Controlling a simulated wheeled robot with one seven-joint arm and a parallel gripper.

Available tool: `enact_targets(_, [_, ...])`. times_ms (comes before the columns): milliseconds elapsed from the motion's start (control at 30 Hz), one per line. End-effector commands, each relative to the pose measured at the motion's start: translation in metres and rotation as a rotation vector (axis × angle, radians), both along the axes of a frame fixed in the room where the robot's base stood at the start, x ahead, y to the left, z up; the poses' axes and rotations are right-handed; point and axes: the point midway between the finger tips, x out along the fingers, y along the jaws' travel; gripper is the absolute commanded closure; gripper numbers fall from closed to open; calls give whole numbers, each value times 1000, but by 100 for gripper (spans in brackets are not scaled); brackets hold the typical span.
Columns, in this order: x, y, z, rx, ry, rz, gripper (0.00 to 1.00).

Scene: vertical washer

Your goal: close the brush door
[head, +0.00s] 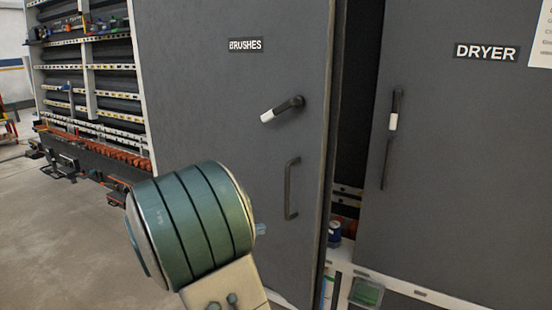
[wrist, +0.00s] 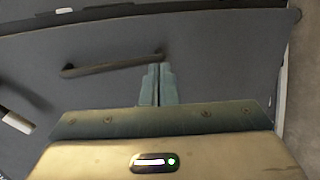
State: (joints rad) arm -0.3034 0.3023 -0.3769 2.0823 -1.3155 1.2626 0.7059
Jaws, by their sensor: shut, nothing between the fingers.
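The brush door (head: 215,110) is a grey panel labelled BRUSHES in the head view. It stands ajar, with a dark gap along its right edge. It carries a lever handle with a white grip (head: 282,110) and a black bar handle (head: 291,188) below. In the wrist view the bar handle (wrist: 115,65) crosses the grey door face (wrist: 215,75), and the white grip (wrist: 16,122) shows at the left edge. My gripper (wrist: 157,70) is shut and empty, its fingertips close to the bar handle. I cannot tell whether they touch the door. In the head view my arm hides most of the gripper.
The grey DRYER door (head: 455,150) with its own handle is at the right. A blue can (head: 334,234) and a green container (head: 367,292) show near the gap. Shelving (head: 90,80) stands at the left, with open floor (head: 50,230) before it.

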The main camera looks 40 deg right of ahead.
Motion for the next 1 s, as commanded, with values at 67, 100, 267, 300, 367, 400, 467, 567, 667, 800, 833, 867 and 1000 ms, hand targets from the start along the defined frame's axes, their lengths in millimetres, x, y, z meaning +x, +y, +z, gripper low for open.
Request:
enact_targets(67, [22,-2,35,-110,-14,41,100])
enact_targets(100, [31,-2,45,-155,-24,59,100])
enact_targets(267, [53,-1,67,-264,-52,109,100])
enact_targets(300, [56,-1,69,-276,-54,114,100])
enact_targets(367, [58,-4,70,-285,-57,119,100])
enact_targets(400, [59,-7,70,-287,-58,119,100])
enact_targets(467, [59,-15,71,-287,-58,117,100])
enact_targets(567, [60,-33,71,-286,-56,117,100])
enact_targets(667, [62,-55,72,-287,-55,115,100])
enact_targets(800, [66,-85,72,-285,-56,116,100])
enact_targets(833, [67,-91,72,-285,-55,116,100])
enact_targets(867, [68,-97,72,-285,-55,117,100])
enact_targets(1000, [70,-120,72,-285,-55,117,100])
